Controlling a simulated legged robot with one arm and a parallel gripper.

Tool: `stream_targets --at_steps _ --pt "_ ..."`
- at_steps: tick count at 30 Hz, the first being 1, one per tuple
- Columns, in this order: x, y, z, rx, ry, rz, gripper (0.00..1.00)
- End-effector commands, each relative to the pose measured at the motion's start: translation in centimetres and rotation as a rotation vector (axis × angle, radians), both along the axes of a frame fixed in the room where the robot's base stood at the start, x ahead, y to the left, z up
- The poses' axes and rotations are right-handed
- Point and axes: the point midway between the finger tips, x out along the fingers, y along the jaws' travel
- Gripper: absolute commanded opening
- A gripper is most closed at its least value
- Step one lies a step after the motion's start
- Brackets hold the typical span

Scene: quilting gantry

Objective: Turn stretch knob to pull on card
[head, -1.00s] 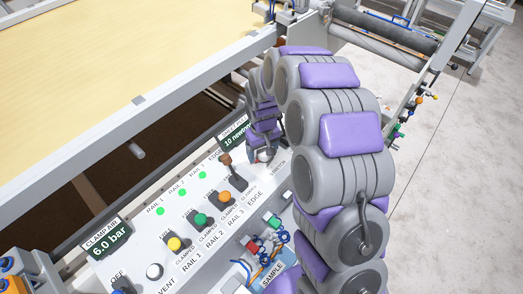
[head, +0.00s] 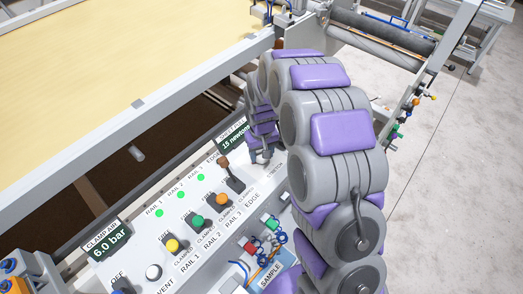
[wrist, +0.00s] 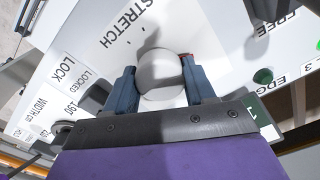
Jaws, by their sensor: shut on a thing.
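The stretch knob (wrist: 158,72) is a pale round knob on the white panel by the word STRETCH in the wrist view. My gripper (wrist: 160,84) is shut on it, one dark finger on each side. In the head view my gripper (head: 262,153) is at the panel's far end and mostly hides the knob. The pull display (head: 234,136) reads 15 newtons; its top label is partly hidden. A card marked SAMPLE (head: 270,276) lies at the panel's near edge, partly covered by small clips and cords; I can read no number on it.
The edge lever (head: 231,172) stands beside my gripper. Orange (head: 221,199), green (head: 196,220) and yellow (head: 172,245) rail knobs line the panel. The clamp air display (head: 107,239) reads 6.0 bar. A yellow sheet (head: 110,70) is stretched behind a grey rail.

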Motion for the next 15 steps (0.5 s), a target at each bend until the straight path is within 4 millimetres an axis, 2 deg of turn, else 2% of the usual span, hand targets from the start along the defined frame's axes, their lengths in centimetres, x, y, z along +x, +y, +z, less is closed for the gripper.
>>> stream_targets --at_steps 4,12,13,15 --pt "0.03 0.02 0.2 0.001 -0.002 -0.06 0.24" --pt "0.05 0.06 0.06 0.002 -0.004 -0.066 0.24" --pt "0.04 0.05 0.05 0.002 -0.004 -0.066 0.55" --pt "0.04 0.05 0.04 0.002 -0.003 -0.066 0.62"
